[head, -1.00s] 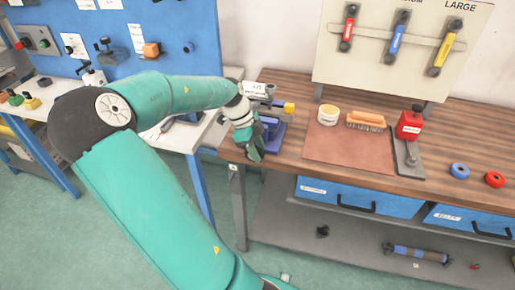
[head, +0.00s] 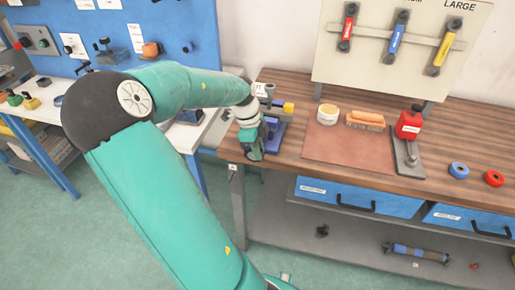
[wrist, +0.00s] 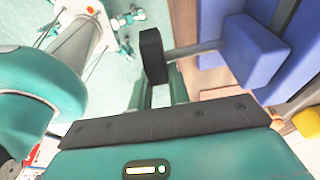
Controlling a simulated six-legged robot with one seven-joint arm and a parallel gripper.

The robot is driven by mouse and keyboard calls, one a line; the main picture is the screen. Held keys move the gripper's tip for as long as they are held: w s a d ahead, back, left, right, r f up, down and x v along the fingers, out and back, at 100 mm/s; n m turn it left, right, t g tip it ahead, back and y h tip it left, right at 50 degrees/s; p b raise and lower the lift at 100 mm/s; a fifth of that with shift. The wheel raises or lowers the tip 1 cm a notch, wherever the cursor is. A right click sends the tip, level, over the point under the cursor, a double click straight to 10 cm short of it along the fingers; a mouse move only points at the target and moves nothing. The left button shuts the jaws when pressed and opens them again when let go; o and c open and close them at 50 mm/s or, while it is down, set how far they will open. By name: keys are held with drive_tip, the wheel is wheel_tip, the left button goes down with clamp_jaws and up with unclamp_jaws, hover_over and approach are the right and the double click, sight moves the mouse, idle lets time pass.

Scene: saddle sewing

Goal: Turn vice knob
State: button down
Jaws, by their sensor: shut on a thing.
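The blue vice (head: 275,137) stands at the left end of the wooden workbench, partly hidden by my wrist. In the wrist view its blue body (wrist: 252,50) is at the upper right, and a grey shaft runs from it to the black knob (wrist: 152,57). My gripper (wrist: 160,82) is shut on the knob, with one finger on each side of it. In the head view my gripper (head: 254,150) is at the vice's left front side, and the knob itself is hidden.
On the workbench (head: 290,163) right of the vice lie a brown mat (head: 345,155), a tub (head: 327,114), a brush (head: 366,120) and a red tool (head: 409,124). Blue and red rings lie farther right. A second table (head: 187,134) with a blue board is at left.

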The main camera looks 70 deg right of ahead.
drive_tip(key=t, duration=0.1)
drive_tip(key=s+t, duration=0.1)
drive_tip(key=t, duration=0.3)
drive_tip(key=shift+s+d+f+y, duration=0.15)
drive_tip(key=shift+d+f+y, duration=0.05)
drive_tip(key=shift+f+y, duration=0.2)
wheel_tip(320, 180, down, 3)
drive_tip(key=t, duration=0.5)
drive_tip(key=t+y, duration=0.1)
drive_tip(key=t, duration=0.5)
drive_tip(key=shift+s+r+y, duration=0.1)
drive_tip(key=shift+y, duration=0.2)
drive_tip(key=shift+w+f+t+y, duration=0.15)
drive_tip(key=shift+f+t, duration=0.05)
drive_tip(key=shift+t, duration=0.7)
drive_tip(key=shift+w+f+t+y, duration=0.15)
drive_tip(key=shift+t, duration=0.75)
drive_tip(key=c, duration=1.3)
unclamp_jaws()
drive_tip(key=shift+w, duration=0.1)
drive_tip(key=shift+a, duration=0.1)
